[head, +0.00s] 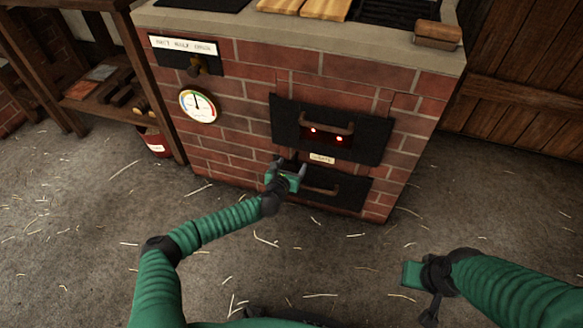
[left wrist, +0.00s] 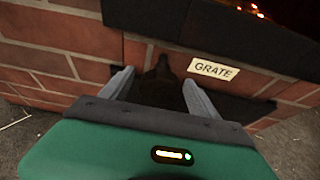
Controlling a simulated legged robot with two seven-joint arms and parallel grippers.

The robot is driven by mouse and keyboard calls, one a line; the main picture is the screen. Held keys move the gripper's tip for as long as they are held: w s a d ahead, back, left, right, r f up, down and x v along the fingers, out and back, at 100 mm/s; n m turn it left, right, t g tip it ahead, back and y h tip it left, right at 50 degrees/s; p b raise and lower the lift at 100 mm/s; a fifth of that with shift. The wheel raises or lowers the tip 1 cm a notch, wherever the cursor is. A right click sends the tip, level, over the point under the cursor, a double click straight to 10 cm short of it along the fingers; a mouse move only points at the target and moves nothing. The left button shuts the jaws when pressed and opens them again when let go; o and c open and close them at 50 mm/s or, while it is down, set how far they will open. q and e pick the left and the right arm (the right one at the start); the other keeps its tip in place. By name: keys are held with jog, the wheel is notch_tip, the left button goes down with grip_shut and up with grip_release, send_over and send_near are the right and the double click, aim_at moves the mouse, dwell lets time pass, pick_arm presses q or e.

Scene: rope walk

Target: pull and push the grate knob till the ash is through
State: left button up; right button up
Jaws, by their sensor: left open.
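The grate knob (left wrist: 162,68) is a dark knob on the brick stove front, left of the white GRATE label (left wrist: 214,69). In the left wrist view it shows between the two fingers of my left gripper (left wrist: 158,80), which are apart. I cannot tell whether they touch it. In the head view my left gripper (head: 289,165) is at the lower stove front, left of the label, and largely hides the knob. My right gripper (head: 430,305) hangs over the floor at the lower right, away from the stove; its fingers are too dark to read. No ash is visible.
The fire door (head: 372,140) shows red embers behind its handle. Below it is a dark lower door (head: 345,192) with a bar handle. A gauge (head: 198,106) is on the brick at left. A wooden shelf (head: 95,95) and red bucket (head: 156,143) stand left. The straw-strewn floor is open.

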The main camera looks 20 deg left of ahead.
pick_arm(q)
grip_shut()
dwell(0.3)
jog(key=shift+s, duration=0.1)
jog(key=s+p, duration=0.2)
jog(key=s, duration=0.4)
jog(key=shift+a, duration=0.15)
jog(key=shift+s, duration=0.1)
grip_release()
